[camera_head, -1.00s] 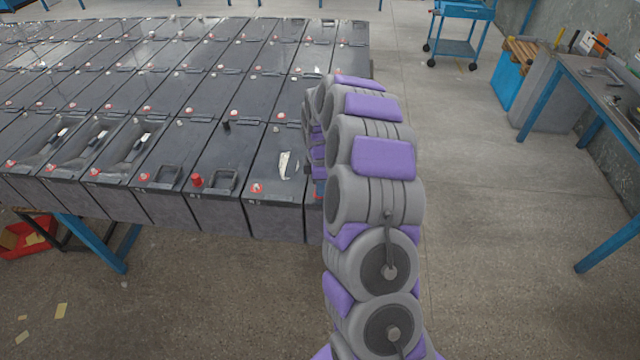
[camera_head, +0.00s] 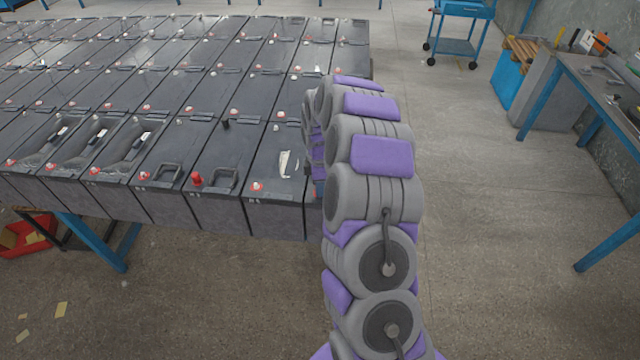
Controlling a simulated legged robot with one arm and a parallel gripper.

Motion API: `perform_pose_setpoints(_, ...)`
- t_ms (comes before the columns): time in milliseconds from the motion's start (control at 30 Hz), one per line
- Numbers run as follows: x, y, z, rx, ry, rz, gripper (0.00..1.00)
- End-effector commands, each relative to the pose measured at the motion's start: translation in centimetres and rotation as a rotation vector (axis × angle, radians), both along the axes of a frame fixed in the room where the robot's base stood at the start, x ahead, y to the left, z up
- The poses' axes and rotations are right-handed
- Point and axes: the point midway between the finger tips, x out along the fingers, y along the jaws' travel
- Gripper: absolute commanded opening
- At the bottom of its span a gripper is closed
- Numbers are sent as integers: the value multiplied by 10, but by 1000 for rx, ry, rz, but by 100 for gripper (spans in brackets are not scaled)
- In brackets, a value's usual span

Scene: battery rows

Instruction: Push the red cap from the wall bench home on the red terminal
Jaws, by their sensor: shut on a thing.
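My arm rises from the bottom right and bends over. Its far links come down at the right end of the battery rows. The forearm hides my gripper and anything in it. I cannot make out a loose red cap. A tall red terminal or capped post (camera_head: 197,179) stands at the front edge of a battery (camera_head: 213,155) in the front row; I cannot tell which it is. A black post (camera_head: 226,124) stands at that battery's far end. The front-right battery (camera_head: 277,160) has a low red terminal (camera_head: 257,187). The wall bench (camera_head: 588,78) is at the right.
Rows of dark batteries fill the left on a blue-legged stand (camera_head: 92,240). A blue trolley (camera_head: 458,42) is at the back. A blue box (camera_head: 514,72) stands by the wall bench. A red bin (camera_head: 30,240) is at lower left. The floor between stand and bench is clear.

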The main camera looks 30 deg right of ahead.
Motion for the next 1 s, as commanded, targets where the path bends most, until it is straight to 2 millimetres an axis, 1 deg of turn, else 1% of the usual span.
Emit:
perform_pose_setpoints(267, 0, 0, -1, 1, 2, 0, 0)
perform_pose_setpoints(300, 0, 0, -1, 1, 2, 0, 28)
perform_pose_setpoints(600, -1, 0, -1, 1, 2, 0, 56)
perform_pose_setpoints(767, -1, 0, -1, 0, 1, 0, 56)
perform_pose_setpoints(1000, -1, 0, -1, 0, 1, 0, 79)
